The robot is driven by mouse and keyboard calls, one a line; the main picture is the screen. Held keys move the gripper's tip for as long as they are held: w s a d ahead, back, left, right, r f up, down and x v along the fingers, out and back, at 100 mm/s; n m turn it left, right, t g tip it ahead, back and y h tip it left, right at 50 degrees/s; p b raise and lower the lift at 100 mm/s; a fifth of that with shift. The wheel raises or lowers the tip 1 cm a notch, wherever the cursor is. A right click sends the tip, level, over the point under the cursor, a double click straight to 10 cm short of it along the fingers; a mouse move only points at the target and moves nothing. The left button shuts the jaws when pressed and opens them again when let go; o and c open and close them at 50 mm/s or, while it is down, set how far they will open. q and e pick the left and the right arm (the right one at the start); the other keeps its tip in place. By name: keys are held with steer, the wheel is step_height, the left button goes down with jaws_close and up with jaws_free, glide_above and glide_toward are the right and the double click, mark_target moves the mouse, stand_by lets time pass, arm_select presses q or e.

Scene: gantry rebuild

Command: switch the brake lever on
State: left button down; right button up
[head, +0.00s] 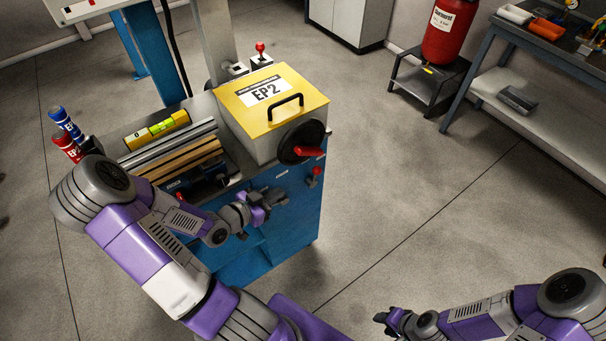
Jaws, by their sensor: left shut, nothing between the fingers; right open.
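Several red-tipped controls show on the machine, and I cannot read which is labelled as the brake lever. A small red-knobbed lever (315,173) sits on the blue front panel, below the black wheel (299,140) with its red handle. Another red-knobbed lever (260,48) stands upright behind the yellow-topped box. My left gripper (272,201) is shut and empty, in front of the blue panel, left of and a little below the front lever, apart from it. My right gripper (380,323) is low at the bottom, over the floor, open and far from the machine.
The yellow-topped EP2 box (239,89) with a black handle stands on the machine. Left of it lie a yellow level (157,130) and several bars. Blue and red bottles (62,122) stand at the left edge. A workbench (480,62) is at right. The floor between is clear.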

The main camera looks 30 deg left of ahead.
arm_select(q)
steer(key=shift+a+r, duration=0.1)
steer(key=shift+a, duration=0.05)
arm_select(e)
steer(key=shift+w+r, duration=0.1)
arm_select(q)
steer(key=b, duration=0.6)
glide_toward(315, 177)
steer(key=w+d+r, duration=0.2)
steer(key=w, duration=0.3)
steer(key=shift+a+f, duration=0.15)
steer(key=shift+a, duration=0.1)
arm_select(e)
step_height(315, 177, down, 6)
steer(key=shift+r, duration=0.1)
arm_select(q)
steer(key=shift+a, duration=0.1)
